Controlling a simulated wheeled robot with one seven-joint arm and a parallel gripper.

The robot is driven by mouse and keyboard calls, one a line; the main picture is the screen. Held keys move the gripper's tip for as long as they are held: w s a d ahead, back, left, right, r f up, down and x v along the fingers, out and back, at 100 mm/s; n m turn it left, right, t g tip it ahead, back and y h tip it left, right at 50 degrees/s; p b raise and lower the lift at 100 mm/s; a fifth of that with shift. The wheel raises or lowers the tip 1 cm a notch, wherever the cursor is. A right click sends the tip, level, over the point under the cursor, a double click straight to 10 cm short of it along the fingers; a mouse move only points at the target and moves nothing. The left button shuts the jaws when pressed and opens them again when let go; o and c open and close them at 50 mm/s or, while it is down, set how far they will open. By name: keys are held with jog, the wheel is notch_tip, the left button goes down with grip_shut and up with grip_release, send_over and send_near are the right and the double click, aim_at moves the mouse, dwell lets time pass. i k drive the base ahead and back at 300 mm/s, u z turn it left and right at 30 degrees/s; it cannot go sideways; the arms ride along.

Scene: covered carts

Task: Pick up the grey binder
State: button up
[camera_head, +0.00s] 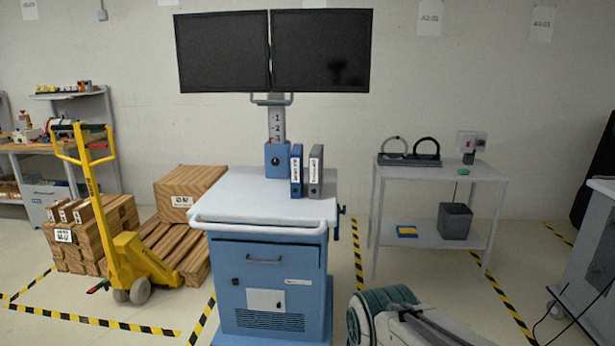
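The grey binder (316,171) stands upright on the white top of the blue cart (268,263), near its back right. A part of my arm, teal and light grey, shows at the bottom, in front of and right of the cart. My gripper is not in view.
Two dark monitors (272,50) hang on a post behind the cart top. A grey side table (484,171) stands at right. A yellow pallet jack (128,250) and stacked boxes (187,192) stand at left.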

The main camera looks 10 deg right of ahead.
aim_at(316, 156)
jog(key=z, duration=0.7)
jog(key=i, duration=0.85)
jog(key=z, duration=0.75)
jog(key=i, duration=1.35)
jog(key=u, duration=1.15)
jog(key=i, duration=0.8)
jog(key=u, duration=0.9)
